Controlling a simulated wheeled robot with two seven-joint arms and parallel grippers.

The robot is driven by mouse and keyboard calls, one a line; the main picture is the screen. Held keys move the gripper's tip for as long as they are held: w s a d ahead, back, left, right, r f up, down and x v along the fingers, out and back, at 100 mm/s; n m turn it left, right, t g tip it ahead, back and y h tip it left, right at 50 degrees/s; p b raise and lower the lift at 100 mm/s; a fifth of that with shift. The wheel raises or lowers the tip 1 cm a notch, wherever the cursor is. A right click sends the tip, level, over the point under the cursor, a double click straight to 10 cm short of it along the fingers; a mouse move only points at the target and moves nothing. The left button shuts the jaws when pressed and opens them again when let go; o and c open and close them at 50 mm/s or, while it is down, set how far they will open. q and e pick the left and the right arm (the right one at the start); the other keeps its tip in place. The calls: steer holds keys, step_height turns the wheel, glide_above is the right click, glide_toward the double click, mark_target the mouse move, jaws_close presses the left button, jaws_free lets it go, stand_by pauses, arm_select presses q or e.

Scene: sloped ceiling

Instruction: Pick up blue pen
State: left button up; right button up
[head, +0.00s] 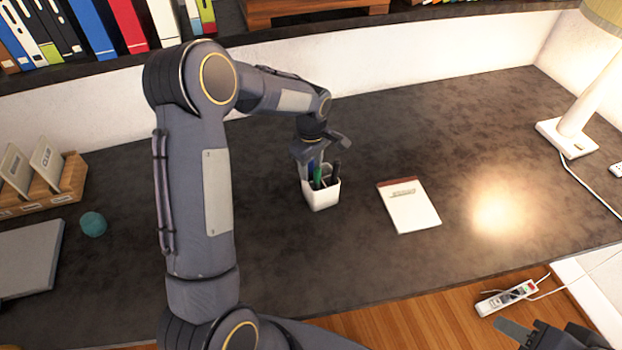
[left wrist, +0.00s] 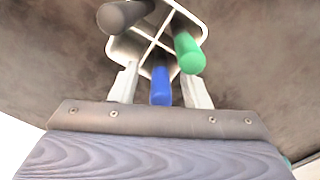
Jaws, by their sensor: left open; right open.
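The blue pen (left wrist: 161,86) stands in a white pen holder (head: 321,196) with crossed dividers, whose rim also shows in the left wrist view (left wrist: 117,48). A green pen (left wrist: 188,52) and a dark pen (left wrist: 122,15) stand in other compartments. My left gripper (head: 310,158) is right above the holder, pointing down. In the left wrist view its two open fingers (left wrist: 162,88) are on either side of the blue pen's top; contact cannot be told. My right gripper (head: 530,335) is open and empty at the bottom right, far from the holder, and partly cut off.
A notepad (head: 408,205) lies right of the holder on the dark desk (head: 470,130). A lamp (head: 568,138) stands at the far right. A teal ball (head: 93,224), a laptop (head: 30,258) and a wooden organiser (head: 45,190) are left. A book shelf runs behind.

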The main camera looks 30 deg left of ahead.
arm_select(q)
jaws_close()
stand_by(0.3)
step_height(320, 180, up, 10)
steer(key=shift+r+b, duration=0.1)
steer(key=shift+b, duration=0.5)
